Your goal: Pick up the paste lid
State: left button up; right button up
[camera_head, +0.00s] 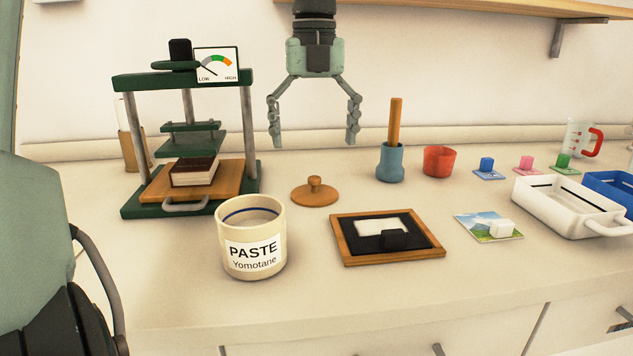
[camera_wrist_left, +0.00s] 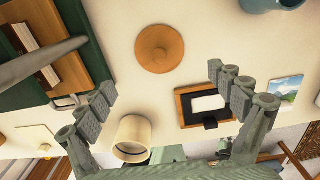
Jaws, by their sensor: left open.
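The paste lid (camera_head: 315,193) is a round brown wooden disc with a small knob, lying on the counter. The paste jar (camera_head: 251,250), cream with a "PASTE" label, stands open in front of it and to its left. My left gripper (camera_head: 313,140) points down with its fingers apart and empty, above and apart from the lid. In the left wrist view the lid (camera_wrist_left: 159,48) shows whole, ahead of the spread fingertips (camera_wrist_left: 160,82). The jar also shows there (camera_wrist_left: 132,136). My right gripper is not in view.
A green press (camera_head: 190,130) holding a book stands left of the lid. A framed print (camera_head: 348,251) lies front right. A blue holder with a wooden handle (camera_head: 390,163) and a red cup (camera_head: 438,161) stand to the right. A white tray (camera_head: 560,218) is farther right.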

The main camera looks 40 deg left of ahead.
aim_at(314, 178)
pick_arm(q)
jog(key=shift+w+a+f, duration=0.1)
jog(key=shift+f, duration=0.15)
notch_tip(314, 178, down, 2)
jog(key=shift+f, duration=0.2)
notch_tip(314, 178, down, 5)
jog(key=shift+r, duration=0.2)
jog(key=c, duration=1.4)
grip_shut()
